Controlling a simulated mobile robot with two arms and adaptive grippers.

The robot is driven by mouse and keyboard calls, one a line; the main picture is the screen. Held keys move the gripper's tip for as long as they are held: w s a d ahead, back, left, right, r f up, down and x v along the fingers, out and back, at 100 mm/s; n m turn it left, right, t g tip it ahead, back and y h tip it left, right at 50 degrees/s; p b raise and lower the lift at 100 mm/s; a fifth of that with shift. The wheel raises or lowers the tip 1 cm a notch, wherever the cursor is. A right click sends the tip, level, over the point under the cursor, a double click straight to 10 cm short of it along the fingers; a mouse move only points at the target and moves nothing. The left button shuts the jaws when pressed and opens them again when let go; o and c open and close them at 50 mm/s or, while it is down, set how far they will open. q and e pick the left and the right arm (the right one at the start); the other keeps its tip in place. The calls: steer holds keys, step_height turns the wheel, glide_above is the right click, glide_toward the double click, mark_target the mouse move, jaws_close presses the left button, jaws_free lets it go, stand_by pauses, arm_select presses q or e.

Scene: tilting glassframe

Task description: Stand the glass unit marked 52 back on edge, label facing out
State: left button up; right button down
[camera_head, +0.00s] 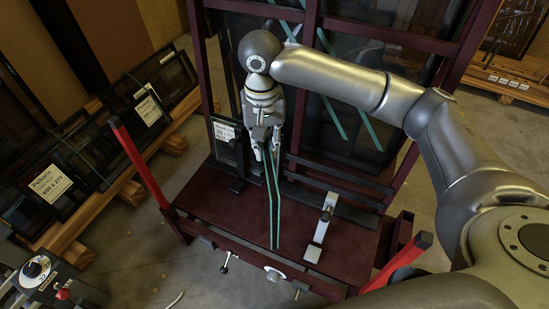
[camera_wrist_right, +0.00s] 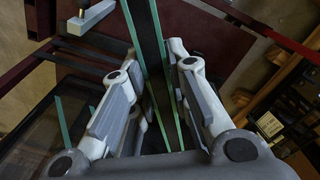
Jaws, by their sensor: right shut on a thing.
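A glass unit (camera_head: 273,200) with green edges shows almost edge-on, a narrow upright-looking slab over the maroon bed of the rack. My right gripper (camera_head: 265,150) comes down on its far upper part and is shut on it. In the right wrist view the unit (camera_wrist_right: 155,50) runs between the two fingers of the right gripper (camera_wrist_right: 152,72), with a green line along each side. No number is readable on the unit, and its faces are hardly seen. I cannot tell whether its lower edge rests on the bed. My left gripper is out of view.
The maroon rack (camera_head: 325,235) has tall back posts, red-tipped front arms (camera_head: 138,160) and a grey clamp (camera_head: 320,228) right of the unit. A labelled pane (camera_head: 225,132) stands behind, left of the gripper. Framed panes on timber (camera_head: 50,187) lean at left; a control box (camera_head: 45,280) is front left.

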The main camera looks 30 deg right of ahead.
steer(key=w+d+f+m+p, duration=0.3)
steer(key=w+d+m+p, duration=0.6)
steer(key=m, duration=0.4)
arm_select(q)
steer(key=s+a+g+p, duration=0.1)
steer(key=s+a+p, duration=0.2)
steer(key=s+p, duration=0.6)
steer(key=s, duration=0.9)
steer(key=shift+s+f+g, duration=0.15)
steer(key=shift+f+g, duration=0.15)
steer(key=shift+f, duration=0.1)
arm_select(e)
steer(key=s+d+f+m+y, duration=0.1)
steer(key=s+d+f+m, duration=1)
steer(key=d, duration=0.4)
steer(key=shift+s+m+g, duration=0.15)
steer(key=shift+m+g, duration=0.15)
steer(key=shift+m, duration=0.1)
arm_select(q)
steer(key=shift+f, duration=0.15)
